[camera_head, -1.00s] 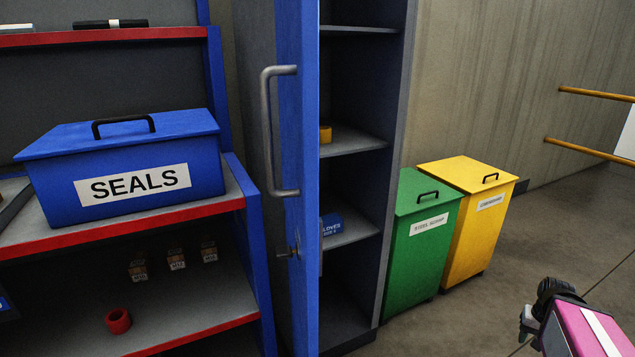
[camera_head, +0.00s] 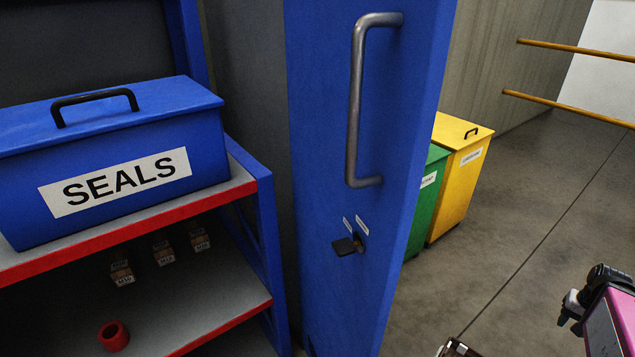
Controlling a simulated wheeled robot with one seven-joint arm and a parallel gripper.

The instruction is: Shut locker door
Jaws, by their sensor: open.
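The blue locker door (camera_head: 395,190) stands open in the head view, its face with the grey bar handle (camera_head: 354,110) turned toward me. Below the handle is a dark key or latch (camera_head: 346,245) with two small labels. My gripper (camera_head: 567,309) is at the lower right edge, at the end of a pink arm part. It is open, small in view and partly cut off. It is well to the right of the door and clear of the handle. The locker's inside is hidden behind the door.
A blue box marked SEALS (camera_head: 110,150) sits on a red-edged shelf (camera_head: 120,232) at left, beside the door. A green bin (camera_head: 425,205) and a yellow bin (camera_head: 465,180) stand behind the door. Orange rails (camera_head: 570,48) are at the back right.

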